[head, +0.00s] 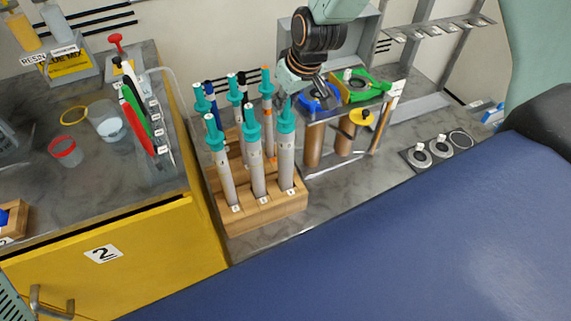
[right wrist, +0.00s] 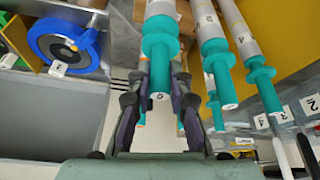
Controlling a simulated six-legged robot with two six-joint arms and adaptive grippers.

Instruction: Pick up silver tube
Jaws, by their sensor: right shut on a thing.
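Several silver-grey tubes with teal caps stand upright in a wooden rack (head: 265,212) in the head view. My right gripper (head: 290,97) comes down from above at the front right silver tube (head: 286,175). In the right wrist view, its fingers are on both sides of that tube's teal cap (right wrist: 160,50) and are shut on it. The tube's lower end looks still seated in the rack. Two neighbouring teal-capped tubes (right wrist: 212,60) stand close beside it. My left gripper is not in view.
A yellow cabinet (head: 150,250) is at the left. The grey bench in front of the spools has free room.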

